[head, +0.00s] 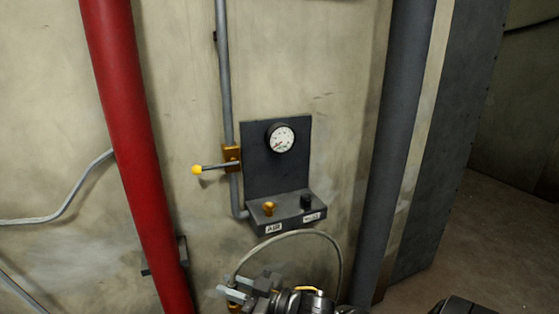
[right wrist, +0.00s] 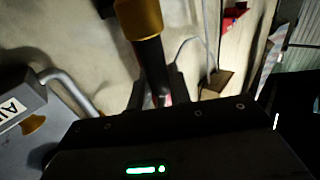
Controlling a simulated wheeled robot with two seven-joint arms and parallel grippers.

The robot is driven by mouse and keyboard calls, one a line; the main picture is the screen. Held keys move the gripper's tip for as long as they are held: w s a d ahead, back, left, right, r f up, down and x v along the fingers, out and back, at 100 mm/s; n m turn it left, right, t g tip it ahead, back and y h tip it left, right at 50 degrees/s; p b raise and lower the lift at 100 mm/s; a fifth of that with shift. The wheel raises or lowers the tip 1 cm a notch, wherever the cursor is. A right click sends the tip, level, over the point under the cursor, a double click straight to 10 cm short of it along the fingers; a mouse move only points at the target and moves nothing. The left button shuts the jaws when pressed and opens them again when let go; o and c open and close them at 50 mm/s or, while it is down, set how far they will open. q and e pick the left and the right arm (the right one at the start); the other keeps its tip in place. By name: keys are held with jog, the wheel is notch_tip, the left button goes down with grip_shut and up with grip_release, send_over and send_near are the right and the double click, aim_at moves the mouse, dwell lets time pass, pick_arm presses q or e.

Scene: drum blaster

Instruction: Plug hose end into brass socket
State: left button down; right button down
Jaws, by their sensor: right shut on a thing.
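The brass socket (head: 269,208) stands on the ledge of a dark wall panel, by the AIR label. In the right wrist view the brass socket (right wrist: 33,124) is at the lower left, by the same label. My right gripper (head: 234,288) is at the bottom of the head view, below and left of the socket and apart from it. It is shut on the hose end (right wrist: 150,65), a black sleeve with a brass collar. The grey hose (head: 322,236) arches up from the gripper and down to the right. My left gripper is out of view.
A black fitting (head: 306,201) stands right of the brass socket. A pressure gauge (head: 281,138) is above. A yellow-knobbed lever (head: 198,169) sticks out left of the panel.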

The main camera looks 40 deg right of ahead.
jog(key=w+d+r+m+t+h+p, duration=0.1)
jog(key=w+d+r+m+h+p, duration=0.2)
jog(key=w+d+r, duration=0.6)
jog(key=w+d+r+m+t+h+p, duration=0.15)
jog(key=w+d+r+h, duration=0.3)
jog(key=d+r, duration=0.75)
notch_tip(320, 180, down, 7)
jog(key=d+b, duration=0.1)
jog(key=b, duration=0.5)
jog(key=shift+m+h+b, duration=0.35)
jog(key=shift+m, duration=0.1)
jog(key=shift+s+g, duration=0.1)
jog(key=shift+g, duration=0.15)
jog(key=shift+s+p, duration=0.1)
jog(key=shift+p, duration=0.35)
jog(key=shift+p, duration=0.3)
jog(key=shift+f+b, duration=0.4)
jog(key=shift+f, duration=0.25)
jog(key=c, duration=1.6)
grip_release()
jog(key=shift+o, duration=0.2)
